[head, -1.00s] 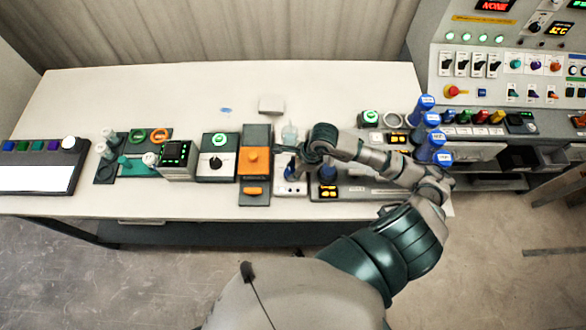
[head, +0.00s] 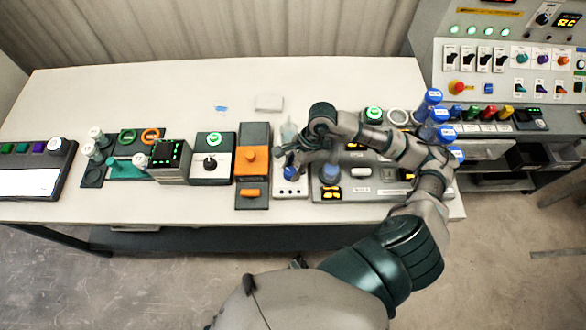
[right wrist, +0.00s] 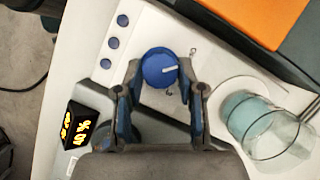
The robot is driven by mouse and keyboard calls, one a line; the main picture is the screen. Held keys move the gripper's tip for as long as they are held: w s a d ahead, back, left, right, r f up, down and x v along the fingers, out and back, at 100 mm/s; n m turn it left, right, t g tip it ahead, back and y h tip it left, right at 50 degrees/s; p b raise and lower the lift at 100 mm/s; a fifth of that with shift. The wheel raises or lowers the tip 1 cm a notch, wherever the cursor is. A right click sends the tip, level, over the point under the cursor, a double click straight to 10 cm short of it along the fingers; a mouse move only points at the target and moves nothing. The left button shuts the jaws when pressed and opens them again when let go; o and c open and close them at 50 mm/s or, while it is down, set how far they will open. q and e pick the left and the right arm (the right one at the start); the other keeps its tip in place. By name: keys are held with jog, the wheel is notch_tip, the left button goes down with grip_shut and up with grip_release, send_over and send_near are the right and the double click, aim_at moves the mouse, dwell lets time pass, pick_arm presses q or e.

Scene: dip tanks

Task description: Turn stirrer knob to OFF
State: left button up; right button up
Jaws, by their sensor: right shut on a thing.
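The stirrer knob (right wrist: 158,66) is a round blue dial with a white pointer line, on a white panel in the right wrist view. Its line points to the right in that view, and small marks beside it are too small to read surely. My right gripper (right wrist: 161,82) has its two fingers on opposite sides of the knob, shut on it. In the head view my right gripper (head: 288,158) is over the small white stirrer unit (head: 291,188), with the knob mostly hidden under it. My left gripper is not in view.
A glass beaker (right wrist: 275,133) stands close to the right of the gripper in the wrist view. An orange block (head: 252,160) sits left of the unit, and a grey panel with a lit yellow display (head: 331,194) sits right. The table's back left is clear.

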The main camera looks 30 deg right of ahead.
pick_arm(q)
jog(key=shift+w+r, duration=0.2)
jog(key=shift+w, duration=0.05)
pick_arm(e)
jog(key=shift+w+r, duration=0.1)
jog(key=o, duration=1.1)
jog(key=shift+o, duration=0.2)
jog(key=shift+a, duration=0.1)
jog(key=v, duration=1.2)
jog(key=shift+w, duration=0.1)
